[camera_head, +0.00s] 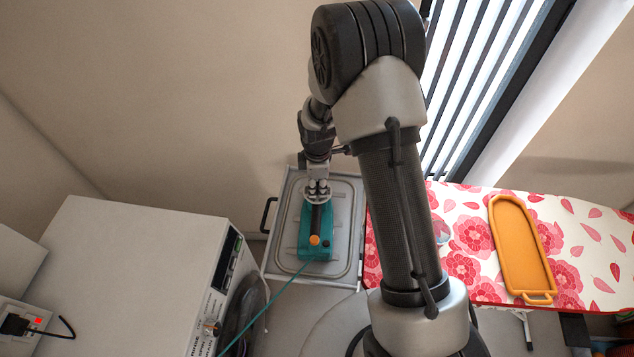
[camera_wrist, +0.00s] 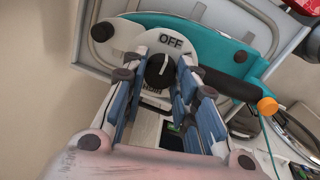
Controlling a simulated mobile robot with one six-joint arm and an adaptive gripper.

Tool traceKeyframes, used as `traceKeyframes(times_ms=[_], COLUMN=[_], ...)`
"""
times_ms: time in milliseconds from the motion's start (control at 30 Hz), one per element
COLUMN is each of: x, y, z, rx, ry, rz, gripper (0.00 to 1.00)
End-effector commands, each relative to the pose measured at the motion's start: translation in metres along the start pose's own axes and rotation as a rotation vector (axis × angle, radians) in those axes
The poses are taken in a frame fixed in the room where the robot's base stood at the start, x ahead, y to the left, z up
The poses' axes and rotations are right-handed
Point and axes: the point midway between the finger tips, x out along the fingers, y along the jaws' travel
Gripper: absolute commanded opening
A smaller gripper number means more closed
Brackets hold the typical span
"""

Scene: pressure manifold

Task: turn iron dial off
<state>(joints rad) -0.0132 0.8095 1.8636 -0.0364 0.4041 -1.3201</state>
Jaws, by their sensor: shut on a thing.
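The teal iron (camera_head: 305,249) sits on a grey metal tray (camera_head: 350,185) in the head view. It has a black handle and an orange button. In the wrist view, the iron (camera_wrist: 210,45) shows its black dial (camera_wrist: 158,78) with a white pointer line aimed up, roughly towards the "OFF" lettering (camera_wrist: 171,42). My gripper (camera_wrist: 160,66) reaches down over the iron, its blue-padded fingers on either side of the dial and shut on it. In the head view my gripper (camera_head: 318,190) covers the dial.
A floral ironing board (camera_head: 455,220) with an orange tray (camera_head: 520,245) is at the right. A white washing machine (camera_head: 140,265) stands at the left. A teal cord (camera_head: 270,300) runs from the iron to the lower left. A wall socket (camera_head: 25,320) has a red light.

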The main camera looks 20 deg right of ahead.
Motion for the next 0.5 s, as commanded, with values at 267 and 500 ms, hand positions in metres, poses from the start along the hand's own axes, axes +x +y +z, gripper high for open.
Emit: traceKeyframes(times_ms=[267,500], x=[-0.0002,-0.0001], y=[0.0002,0.0001], z=[0.0002,0.0001], rx=[-0.062,-0.069], ry=[0.004,0.005], rz=[0.001,0.001], gripper=[0.03,0.03])
